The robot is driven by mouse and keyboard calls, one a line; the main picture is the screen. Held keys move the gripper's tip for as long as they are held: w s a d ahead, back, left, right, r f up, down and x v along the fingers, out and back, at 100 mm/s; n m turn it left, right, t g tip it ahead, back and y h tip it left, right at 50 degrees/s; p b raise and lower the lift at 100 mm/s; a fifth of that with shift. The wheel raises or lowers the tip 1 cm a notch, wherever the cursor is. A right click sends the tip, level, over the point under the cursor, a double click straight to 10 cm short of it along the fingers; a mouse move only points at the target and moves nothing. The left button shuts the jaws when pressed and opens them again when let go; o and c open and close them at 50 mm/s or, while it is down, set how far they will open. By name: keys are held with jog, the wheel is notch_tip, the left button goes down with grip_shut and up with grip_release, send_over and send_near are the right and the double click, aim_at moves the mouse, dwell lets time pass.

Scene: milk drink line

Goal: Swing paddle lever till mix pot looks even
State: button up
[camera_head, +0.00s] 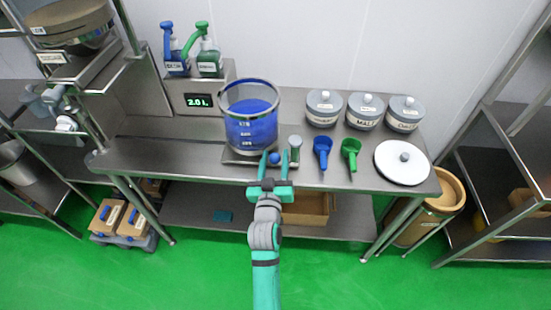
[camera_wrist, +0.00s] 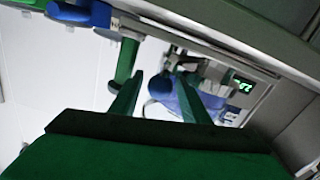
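The mix pot (camera_head: 250,128) is a clear, marked vessel on the steel counter, with blue contents that look uniform from here; part of its blue side shows in the wrist view (camera_wrist: 208,98). A blue ball knob (camera_head: 274,158), which looks like the paddle lever's end, sits at the pot's front right; it also shows in the wrist view (camera_wrist: 161,86). My gripper (camera_head: 275,162) is open, with its two green fingers apart on either side of the knob. In the wrist view the knob appears between the fingers (camera_wrist: 160,98). I cannot tell whether they touch it.
A grey-green post (camera_head: 295,148) stands close right of my gripper. Blue (camera_head: 322,150) and green (camera_head: 351,152) scoops, a white round lid (camera_head: 402,163) and lidded grey jars (camera_head: 364,112) are farther right.

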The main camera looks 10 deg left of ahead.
jog(key=shift+s, duration=0.1)
jog(key=s+d, duration=0.1)
jog(key=s, duration=0.9)
jog(key=shift+s, duration=0.3)
jog(key=shift+d, duration=0.1)
dwell(0.3)
